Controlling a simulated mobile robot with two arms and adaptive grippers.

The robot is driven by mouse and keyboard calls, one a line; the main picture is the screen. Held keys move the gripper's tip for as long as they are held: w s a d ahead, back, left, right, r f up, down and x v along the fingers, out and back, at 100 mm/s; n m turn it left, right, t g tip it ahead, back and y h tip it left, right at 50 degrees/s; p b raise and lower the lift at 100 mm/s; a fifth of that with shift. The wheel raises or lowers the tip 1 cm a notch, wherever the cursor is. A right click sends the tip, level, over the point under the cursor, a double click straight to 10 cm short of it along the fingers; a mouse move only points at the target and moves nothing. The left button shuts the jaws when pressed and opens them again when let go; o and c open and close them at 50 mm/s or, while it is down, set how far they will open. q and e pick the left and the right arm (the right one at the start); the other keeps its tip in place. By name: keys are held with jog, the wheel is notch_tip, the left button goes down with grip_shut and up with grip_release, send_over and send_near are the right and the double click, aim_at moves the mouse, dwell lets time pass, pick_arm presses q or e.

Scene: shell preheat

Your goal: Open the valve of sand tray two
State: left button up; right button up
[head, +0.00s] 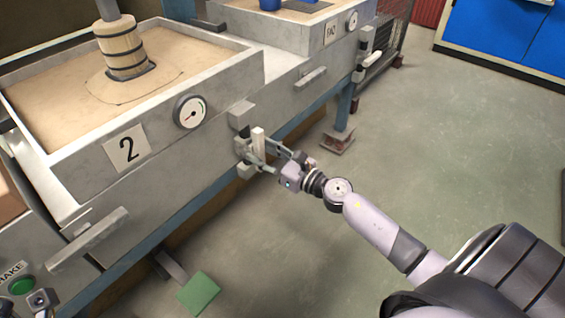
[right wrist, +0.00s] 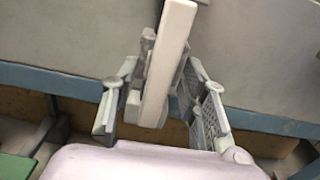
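Sand tray two (head: 72,168) is a grey box of sand with a "2" plate and a round gauge (head: 191,111) on its front. Its valve has a pale bar-shaped handle (head: 258,140), right of the gauge and low on the front. My right gripper (head: 257,155) is at the valve with its fingers spread. In the right wrist view the handle (right wrist: 169,62) stands upright between the two fingers (right wrist: 160,103), with gaps at both sides. A small grey metal part at the lower left corner may belong to my left gripper (head: 40,300); its fingers cannot be made out.
A wooden barrel-like piece (head: 122,47) stands in the sand. A second tray with its own gauge (head: 353,20) is at the back. A green button (head: 21,286) is at lower left, and a green pedal (head: 199,293) is near the floor. Floor to the right is clear.

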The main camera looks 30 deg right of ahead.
jog(key=v, duration=1)
jog(key=shift+s, duration=0.25)
jog(key=shift+d, duration=0.15)
